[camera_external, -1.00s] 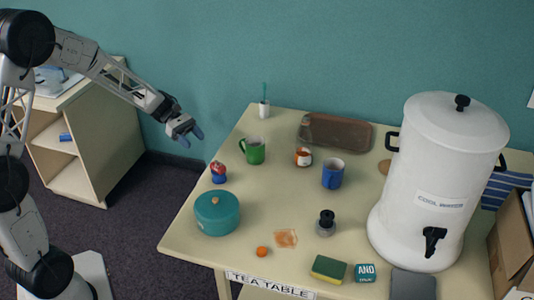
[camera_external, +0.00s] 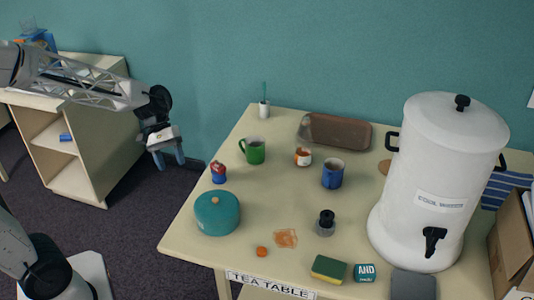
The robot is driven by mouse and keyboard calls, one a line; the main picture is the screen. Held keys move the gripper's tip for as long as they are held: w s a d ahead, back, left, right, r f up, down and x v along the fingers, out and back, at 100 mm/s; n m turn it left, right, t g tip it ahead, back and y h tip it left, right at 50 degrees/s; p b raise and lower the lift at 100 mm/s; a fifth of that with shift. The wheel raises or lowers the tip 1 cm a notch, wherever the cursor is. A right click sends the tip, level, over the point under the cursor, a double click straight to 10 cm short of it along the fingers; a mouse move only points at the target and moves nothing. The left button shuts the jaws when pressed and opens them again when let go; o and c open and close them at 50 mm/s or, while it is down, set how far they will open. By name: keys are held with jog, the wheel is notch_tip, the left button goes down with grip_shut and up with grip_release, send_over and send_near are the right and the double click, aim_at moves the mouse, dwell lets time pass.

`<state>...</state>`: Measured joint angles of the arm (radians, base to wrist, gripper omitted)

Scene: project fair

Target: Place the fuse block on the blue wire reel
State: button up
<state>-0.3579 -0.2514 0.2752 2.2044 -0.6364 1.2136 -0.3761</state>
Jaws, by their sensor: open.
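My gripper (camera_external: 168,160) is open and empty, with its blue fingers pointing down. It hangs in the air left of the table, between the low cabinet and the table's left edge. I cannot clearly identify a fuse block. I cannot clearly identify the blue wire reel either. A small blue cylinder (camera_external: 65,137) lies on the cabinet shelf. A blue object (camera_external: 42,38) on the cabinet top is partly hidden by my arm. A small red and blue object (camera_external: 218,173) stands at the table's left side.
The table (camera_external: 272,205) holds a teal pot (camera_external: 217,213), green mug (camera_external: 254,151), blue mug (camera_external: 333,174), brown tray (camera_external: 336,132), black-topped jar (camera_external: 325,223), sponge (camera_external: 328,269), "AND" block (camera_external: 364,273) and tall white urn (camera_external: 436,180). The cabinet (camera_external: 85,130) stands left.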

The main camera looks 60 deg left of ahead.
jog(key=s+d+r+m+t+y, duration=0.1)
jog(key=s+d+r+m+y, duration=0.1)
jog(key=s+m, duration=0.4)
jog(key=s+d+r+m+t+y, duration=0.1)
jog(key=s+d+m+y, duration=0.4)
jog(key=s, duration=0.6)
jog(key=shift+s+d+r+m, duration=0.2)
jog(key=shift+r+m, duration=0.15)
jog(key=shift+m, duration=0.25)
